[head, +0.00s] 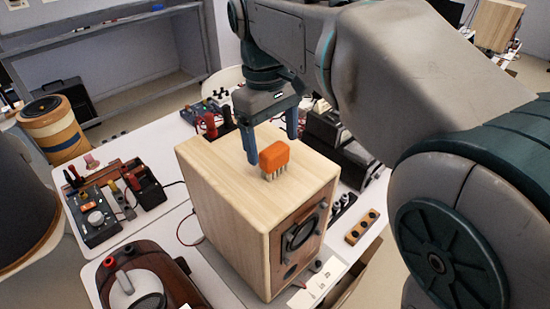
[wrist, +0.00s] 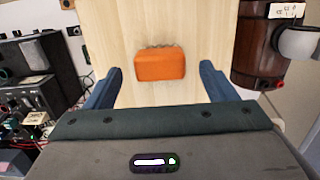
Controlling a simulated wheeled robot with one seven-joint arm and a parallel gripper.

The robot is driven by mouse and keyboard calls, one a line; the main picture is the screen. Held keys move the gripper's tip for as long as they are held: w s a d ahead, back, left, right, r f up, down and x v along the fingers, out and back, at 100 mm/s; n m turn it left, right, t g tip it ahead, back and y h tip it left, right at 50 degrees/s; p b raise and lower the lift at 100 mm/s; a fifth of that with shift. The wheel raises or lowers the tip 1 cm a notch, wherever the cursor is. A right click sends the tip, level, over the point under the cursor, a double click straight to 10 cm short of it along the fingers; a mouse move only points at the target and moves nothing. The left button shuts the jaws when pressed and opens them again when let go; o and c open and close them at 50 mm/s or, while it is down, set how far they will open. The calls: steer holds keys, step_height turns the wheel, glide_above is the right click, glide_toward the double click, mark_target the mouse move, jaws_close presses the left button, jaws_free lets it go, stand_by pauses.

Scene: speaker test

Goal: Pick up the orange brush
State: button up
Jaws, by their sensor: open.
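The orange brush (head: 274,156) stands on top of a light wooden speaker box (head: 215,180), its pale bristles down and its orange block up. In the wrist view the orange brush (wrist: 160,65) lies ahead of my gripper, between the lines of the two fingers and a little beyond their tips. My gripper (head: 270,143) is open and empty, with its blue fingers above the speaker's top. In the wrist view my gripper (wrist: 161,72) shows one finger on each side, both clear of the brush.
A white table (head: 160,135) holds the speaker. Black and grey instruments (head: 97,217) stand to its left, and a brown device (head: 145,280) is at the front left. Dark boxes (head: 335,140) stand behind right. The speaker's top around the brush is clear.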

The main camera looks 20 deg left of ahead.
mark_target(274, 149)
steer(key=f, duration=0.5)
steer(key=shift+s+d, duration=0.2)
steer(key=shift+d, duration=0.1)
steer(key=shift+r, duration=0.1)
steer(key=shift+c, duration=0.4)
steer(key=c, duration=1)
steer(key=shift+r, duration=0.65)
step_height(274, 149, up, 3)
steer(key=shift+w+f, duration=0.1)
steer(key=s+r, duration=0.2)
steer(key=s, duration=0.2)
steer(key=s+r+b, duration=0.1)
steer(key=s+r, duration=0.1)
steer(key=s, duration=0.2)
steer(key=s+r, duration=0.3)
steer(key=s, duration=0.1)
steer(key=shift+d+b, duration=0.15)
steer(key=shift+b, duration=0.15)
